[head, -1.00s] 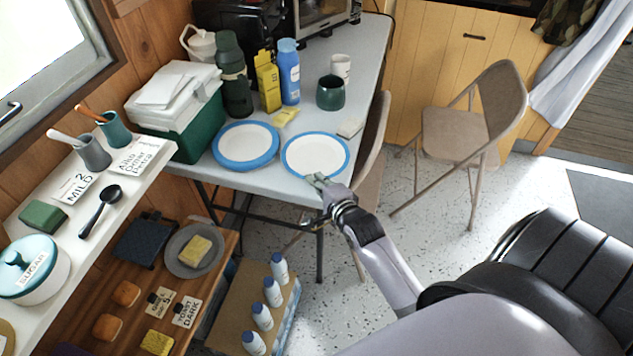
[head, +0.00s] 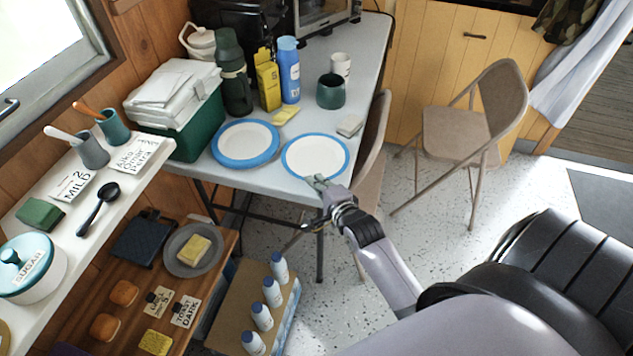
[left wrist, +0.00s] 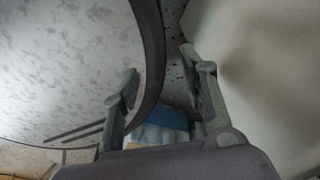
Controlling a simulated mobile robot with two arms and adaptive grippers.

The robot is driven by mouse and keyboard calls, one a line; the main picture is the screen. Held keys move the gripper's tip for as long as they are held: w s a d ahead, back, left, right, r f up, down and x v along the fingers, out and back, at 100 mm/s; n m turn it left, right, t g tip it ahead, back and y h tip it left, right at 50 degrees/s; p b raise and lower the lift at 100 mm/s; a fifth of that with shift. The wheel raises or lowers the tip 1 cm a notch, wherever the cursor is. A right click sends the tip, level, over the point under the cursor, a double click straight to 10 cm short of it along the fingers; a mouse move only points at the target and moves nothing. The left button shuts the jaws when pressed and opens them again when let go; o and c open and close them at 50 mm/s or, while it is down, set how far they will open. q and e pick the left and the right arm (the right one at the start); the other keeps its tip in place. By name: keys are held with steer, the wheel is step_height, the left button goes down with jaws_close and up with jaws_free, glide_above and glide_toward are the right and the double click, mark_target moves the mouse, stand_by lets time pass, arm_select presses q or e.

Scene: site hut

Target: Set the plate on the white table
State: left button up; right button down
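A white plate with a blue rim (head: 316,157) appears to lie flat near the front edge of the white table (head: 264,181). My right gripper (head: 317,180) is at the plate's front rim, with its fingertips touching or very close to it. Whether the fingers are closed on the rim is too small to tell. A stack of similar plates (head: 245,143) sits just left of it. My left gripper (left wrist: 162,82) is outside the head view. In the left wrist view its fingers are apart with nothing between them, beside a round, dark-rimmed surface.
A blue bottle (head: 289,71), a yellow box (head: 267,82), a dark green flask (head: 233,75), a green mug (head: 331,92) and a white cup (head: 341,66) stand behind the plates. A folding chair (head: 462,135) stands right. A box of bottles (head: 249,300) sits below the table.

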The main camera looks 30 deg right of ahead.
steer(key=shift+f, duration=0.2)
steer(key=c, duration=1.8)
jaws_free()
steer(key=shift+o, duration=0.4)
steer(key=shift+s, duration=0.1)
steer(key=shift+f, duration=0.1)
